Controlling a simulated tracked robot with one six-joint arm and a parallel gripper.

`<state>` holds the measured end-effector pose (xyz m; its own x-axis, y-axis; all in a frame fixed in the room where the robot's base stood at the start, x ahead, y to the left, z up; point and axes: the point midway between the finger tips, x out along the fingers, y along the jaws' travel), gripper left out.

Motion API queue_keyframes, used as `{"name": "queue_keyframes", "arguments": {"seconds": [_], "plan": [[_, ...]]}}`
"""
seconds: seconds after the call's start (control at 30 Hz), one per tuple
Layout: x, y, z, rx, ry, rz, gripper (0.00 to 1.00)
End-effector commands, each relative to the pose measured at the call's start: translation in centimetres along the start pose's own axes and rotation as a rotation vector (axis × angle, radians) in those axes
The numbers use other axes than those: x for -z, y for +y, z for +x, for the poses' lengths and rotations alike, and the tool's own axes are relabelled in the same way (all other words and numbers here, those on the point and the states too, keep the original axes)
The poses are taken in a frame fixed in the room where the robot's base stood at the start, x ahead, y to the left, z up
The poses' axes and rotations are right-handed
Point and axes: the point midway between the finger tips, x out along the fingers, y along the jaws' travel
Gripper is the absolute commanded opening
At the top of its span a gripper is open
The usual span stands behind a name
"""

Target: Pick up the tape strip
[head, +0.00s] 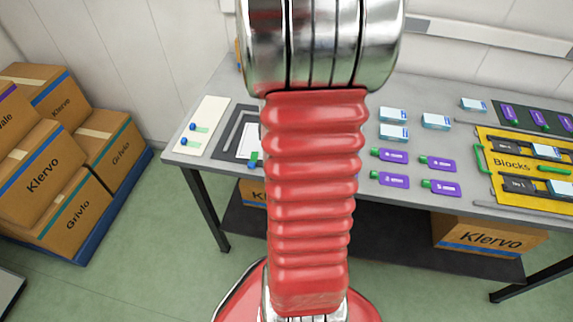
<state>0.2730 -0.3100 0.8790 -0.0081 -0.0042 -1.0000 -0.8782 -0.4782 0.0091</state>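I cannot be sure which thing is the tape strip. Two small pale green strips with blue ends, an upper one (200,129) and a lower one (192,143), lie on a white card (214,108) at the table's left end. Another small green and blue piece (254,160) shows beside my arm, partly hidden. My red ribbed arm and its metal joint fill the middle of the view and hide part of the table. My gripper is not in view.
A dark tray (227,143) lies beside the card. Cartons (45,160) are stacked left; green floor lies between.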

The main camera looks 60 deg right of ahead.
Motion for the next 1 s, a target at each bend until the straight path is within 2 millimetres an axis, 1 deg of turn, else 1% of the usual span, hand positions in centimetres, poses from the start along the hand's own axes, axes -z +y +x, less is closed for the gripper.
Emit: {"name": "queue_keyframes", "arguments": {"seconds": [0.27, 0.7, 1.0], "plan": [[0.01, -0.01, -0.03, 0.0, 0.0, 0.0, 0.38], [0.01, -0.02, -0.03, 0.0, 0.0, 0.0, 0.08], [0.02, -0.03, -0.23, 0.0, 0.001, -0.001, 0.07]]}}
